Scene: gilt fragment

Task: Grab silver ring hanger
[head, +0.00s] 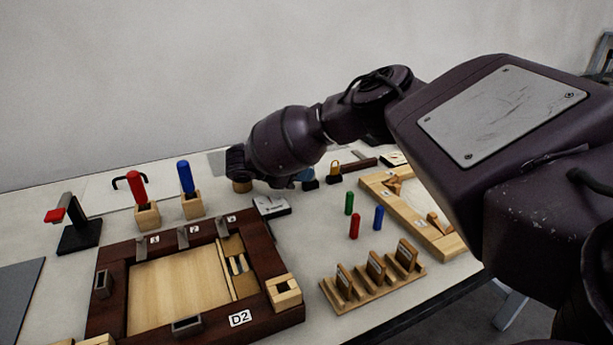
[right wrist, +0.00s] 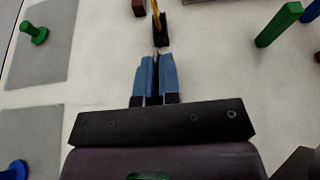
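My right gripper (head: 306,174) is low over the back of the table in the head view. Its two blue fingers also show in the right wrist view (right wrist: 155,62), close together with a narrow gap, pointing at a small dark stand. I cannot tell whether they press on anything. A black base (head: 311,185) shows just below the fingertips in the head view. I cannot clearly make out a silver ring hanger; the fingers may hide it. Beside it is a gold ring hanger (head: 334,169) on a black base, whose gold part shows in the right wrist view (right wrist: 156,16). My left gripper is not in view.
A dark-framed wooden board (head: 285,255) fills the front left. Red and blue handles (head: 137,185) stand in blocks behind it. A slotted wooden rack (head: 375,284) and upright pegs (head: 354,226) stand right of centre. A pale wooden tray (head: 440,238) lies under my arm.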

